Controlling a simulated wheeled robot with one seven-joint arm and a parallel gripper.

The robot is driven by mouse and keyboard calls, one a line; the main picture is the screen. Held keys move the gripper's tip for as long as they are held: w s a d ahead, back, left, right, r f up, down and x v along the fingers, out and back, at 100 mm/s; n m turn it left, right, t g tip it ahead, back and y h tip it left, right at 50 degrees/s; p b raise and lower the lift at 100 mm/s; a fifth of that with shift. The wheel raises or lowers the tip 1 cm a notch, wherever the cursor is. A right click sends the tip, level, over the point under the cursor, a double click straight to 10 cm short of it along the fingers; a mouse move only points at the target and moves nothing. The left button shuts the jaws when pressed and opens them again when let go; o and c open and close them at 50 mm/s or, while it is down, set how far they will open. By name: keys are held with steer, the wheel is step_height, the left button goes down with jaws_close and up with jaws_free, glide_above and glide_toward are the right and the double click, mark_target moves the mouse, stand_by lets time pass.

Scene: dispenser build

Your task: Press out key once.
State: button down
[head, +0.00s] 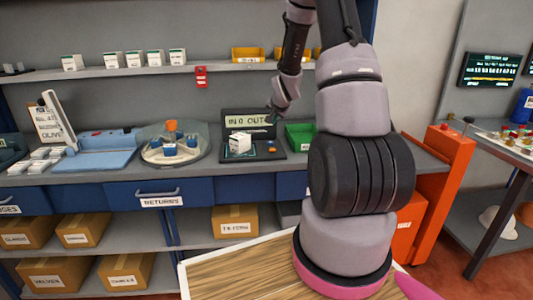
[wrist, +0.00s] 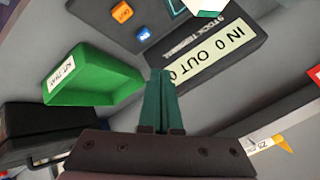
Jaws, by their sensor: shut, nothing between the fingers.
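The stock terminal (head: 252,157) stands on the counter, with a display (wrist: 212,53) reading "IN 0 OUT" and a last digit partly hidden by my fingers. Its dark pad carries an orange key (wrist: 122,12) and a blue key (wrist: 144,34), side by side. Their small labels are too blurred for me to read surely. My gripper (wrist: 160,72) is shut and empty, its teal fingers over the display's edge, apart from both keys in the picture. In the head view my gripper (head: 274,112) is beside the display's right end.
A white box (head: 239,143) sits on the terminal's pad, left of the keys. A green tray (wrist: 92,78) stands beside the terminal. A round clear-covered dispenser (head: 174,150) is to the left on the counter. A shelf with white boxes (head: 134,59) and yellow bins (head: 248,55) runs above.

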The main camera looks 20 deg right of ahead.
steer(key=shift+a+f, duration=0.1)
steer(key=shift+f, duration=0.15)
glide_above(272, 153)
steer(key=shift+w+f, duration=0.15)
steer(key=shift+f, duration=4.25)
steer(key=shift+f, duration=0.1)
steer(key=shift+f, duration=0.3)
steer(key=shift+f, duration=0.5)
steer(key=shift+r, duration=0.9)
